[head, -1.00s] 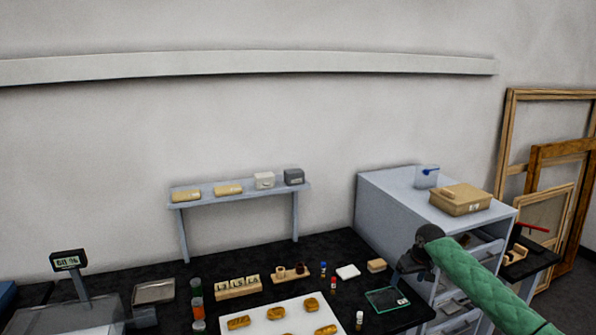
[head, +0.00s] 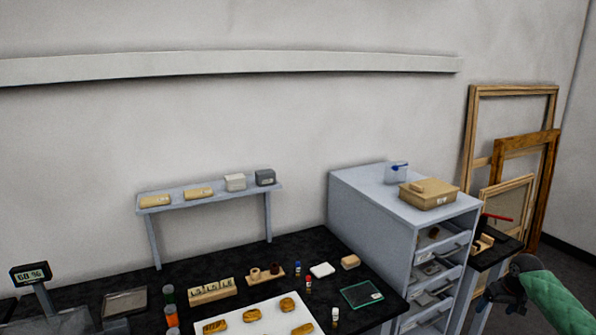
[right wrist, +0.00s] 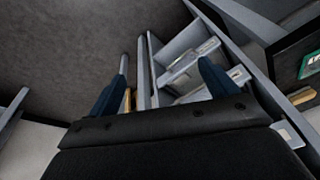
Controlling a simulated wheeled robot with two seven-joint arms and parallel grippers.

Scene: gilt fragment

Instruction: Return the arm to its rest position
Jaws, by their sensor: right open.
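My right arm, in a green quilted sleeve, comes in at the lower right of the head view. Its dark gripper (head: 500,292) is right of the drawer cabinet (head: 372,200), clear of the black table (head: 300,252). In the right wrist view the two blue fingers (right wrist: 165,88) stand wide apart with nothing held between them. The cabinet's open-fronted trays (right wrist: 185,65) show beyond the fingers. My left gripper is not in view.
White board with several gilt pieces (head: 262,322) lies on the table, with a glass plate (head: 361,293) near its right edge. A tan box (head: 428,194) sits on the cabinet. Wooden frames (head: 468,120) lean on the wall at right. A side table (head: 500,252) stands beside the cabinet.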

